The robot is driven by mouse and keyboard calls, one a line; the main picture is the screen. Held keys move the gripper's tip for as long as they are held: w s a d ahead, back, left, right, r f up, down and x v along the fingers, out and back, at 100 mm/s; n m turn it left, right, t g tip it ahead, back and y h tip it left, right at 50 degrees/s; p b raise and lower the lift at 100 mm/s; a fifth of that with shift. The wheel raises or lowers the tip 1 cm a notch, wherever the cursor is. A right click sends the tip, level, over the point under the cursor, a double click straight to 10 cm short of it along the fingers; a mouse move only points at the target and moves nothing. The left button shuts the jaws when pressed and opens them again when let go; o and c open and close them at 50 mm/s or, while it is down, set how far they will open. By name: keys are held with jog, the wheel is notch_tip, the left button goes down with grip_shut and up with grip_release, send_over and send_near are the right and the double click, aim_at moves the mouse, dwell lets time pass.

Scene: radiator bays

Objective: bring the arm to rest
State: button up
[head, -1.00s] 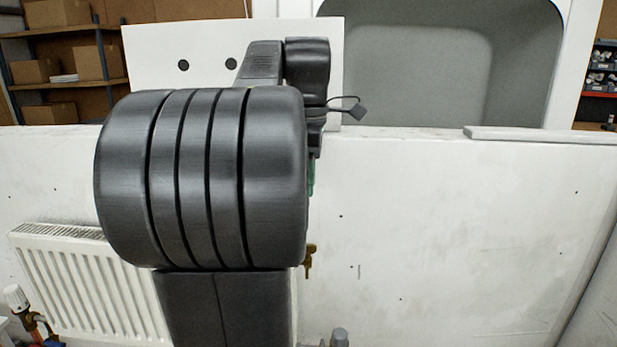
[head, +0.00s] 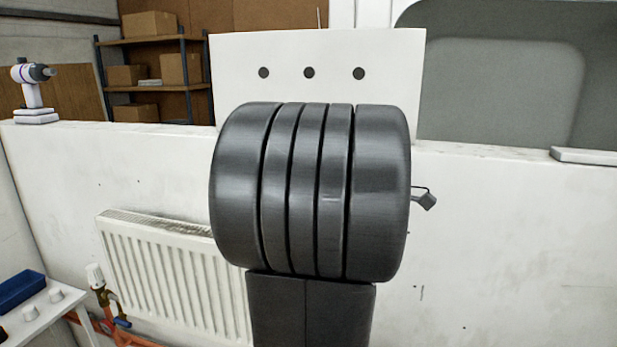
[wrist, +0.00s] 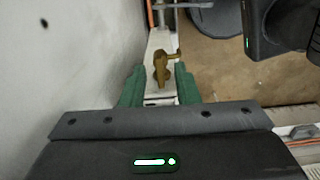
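My arm (head: 310,190) stands folded in the middle of the head view, its big dark joint hiding most of the links beyond it and my gripper. In the wrist view my gripper (wrist: 159,88) has two green fingers standing apart, with a clear gap between them. A brass valve (wrist: 162,68) shows in line with that gap, past the fingertips; no finger is seen pressing on it. I see nothing held.
A white radiator (head: 175,270) hangs on the low white wall (head: 500,240), with a white-capped valve (head: 95,275) at its left. A cordless drill (head: 30,85) stands on the wall top. A blue tray (head: 20,290) lies on a side table. A panel with three holes (head: 235,65) rises behind my arm.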

jog(key=shift+f, duration=0.3)
jog(key=shift+r, duration=0.1)
jog(key=shift+r, duration=0.1)
